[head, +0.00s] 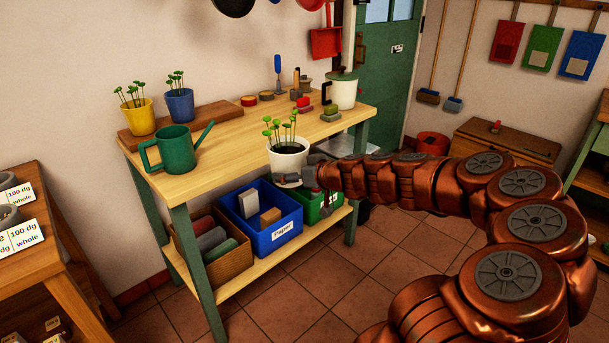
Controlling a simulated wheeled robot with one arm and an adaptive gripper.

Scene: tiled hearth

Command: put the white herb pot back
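The white herb pot (288,160), with green seedlings upright in it, is at the front edge of the workbench. My gripper (291,181) reaches in from the right and is shut on the pot low on its side. The pot's base hangs in front of the bench edge, above the bins. The far finger is partly hidden. A yellow herb pot (140,117) and a blue herb pot (180,106) stand on a brown board (222,112) at the back left of the bench. The board is bare to the right of the blue pot.
A green watering can (177,150) stands at the bench's front left. A cream lidded pot (343,91) and small items stand at the right. The middle of the benchtop (243,135) is clear. A blue bin (268,228) is on the shelf below.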

